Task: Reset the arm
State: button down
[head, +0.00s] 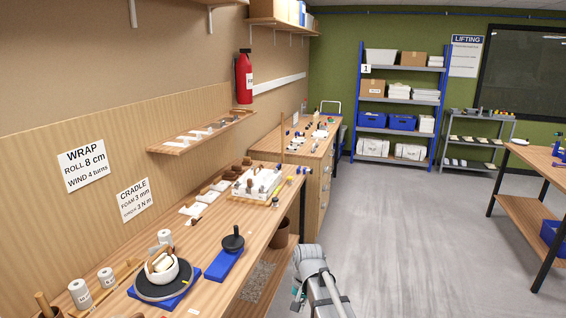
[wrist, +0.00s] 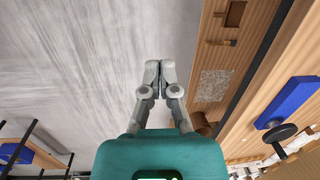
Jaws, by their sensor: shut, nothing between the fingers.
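In the wrist view my gripper (wrist: 160,72) is shut, its two grey fingertips together with nothing between them. It hangs over the bare grey floor, to the left of the workbench in that view. In the head view part of my arm shows at the bottom, right of the bench's front edge, and the fingertips cannot be made out there. The wooden workbench (head: 208,262) runs along the left wall and also shows at the right of the wrist view (wrist: 257,130).
A blue block with a black knob (head: 225,262) and a round turntable (head: 150,291) stand on the bench near my arm. Blue shelving (head: 440,110) stands at the back, another table (head: 540,157) at right. The middle floor (head: 400,230) is clear.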

jog(key=s+d+n+h, duration=0.1)
jog(key=s+d+n, duration=0.1)
jog(key=s+d, duration=0.8)
jog(key=shift+d+f+n+t, duration=0.15)
jog(key=shift+d+n+t, duration=0.2)
jog(key=shift+d, duration=0.75)
